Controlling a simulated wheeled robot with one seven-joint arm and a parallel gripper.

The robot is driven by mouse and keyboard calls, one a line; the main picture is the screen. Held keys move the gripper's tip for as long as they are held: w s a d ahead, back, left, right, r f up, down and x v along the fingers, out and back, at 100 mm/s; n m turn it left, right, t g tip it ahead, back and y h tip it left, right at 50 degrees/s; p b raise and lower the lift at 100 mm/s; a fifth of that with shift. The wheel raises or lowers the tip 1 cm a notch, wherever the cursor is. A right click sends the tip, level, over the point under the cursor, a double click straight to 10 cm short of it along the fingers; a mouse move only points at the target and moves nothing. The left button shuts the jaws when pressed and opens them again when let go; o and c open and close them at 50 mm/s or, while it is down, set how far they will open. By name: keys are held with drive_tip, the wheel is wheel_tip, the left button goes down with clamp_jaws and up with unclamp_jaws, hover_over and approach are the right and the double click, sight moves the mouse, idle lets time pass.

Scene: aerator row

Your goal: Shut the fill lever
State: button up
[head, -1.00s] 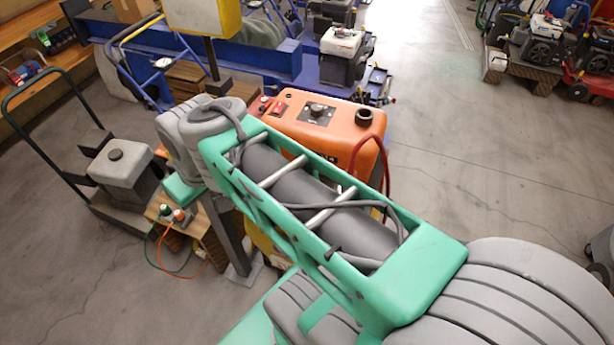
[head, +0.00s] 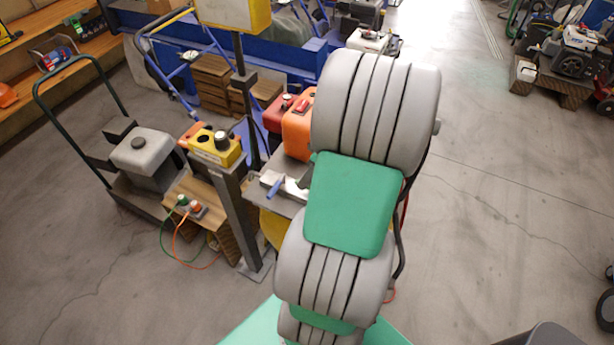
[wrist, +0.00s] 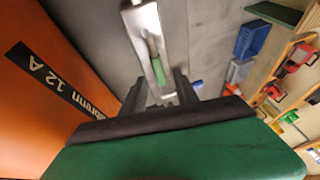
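A lever with a blue handle (head: 276,186) sits on a small metal block at the edge of a grey plate (head: 262,196), left of my arm in the head view. In the wrist view a blue piece (wrist: 196,85) shows just right of my gripper (wrist: 158,88). My gripper's two dark fingers stand apart, with a gap between them. A bright metal bar (wrist: 143,35) with a green piece beside it (wrist: 158,68) lies ahead of the gap; I cannot tell whether the fingers touch it. My arm hides the gripper in the head view.
An orange machine (head: 298,130) stands behind my arm; its labelled side (wrist: 40,90) fills the left of the wrist view. A yellow control box (head: 215,147) stands on a post. A cart with a grey tank (head: 146,155) is at left. Floor (head: 500,230) at right is clear.

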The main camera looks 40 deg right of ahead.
drive_tip(key=shift+w+a+f, duration=0.2)
drive_tip(key=shift+f, duration=0.4)
drive_tip(key=shift+c, duration=0.6)
clamp_jaws()
idle(0.4)
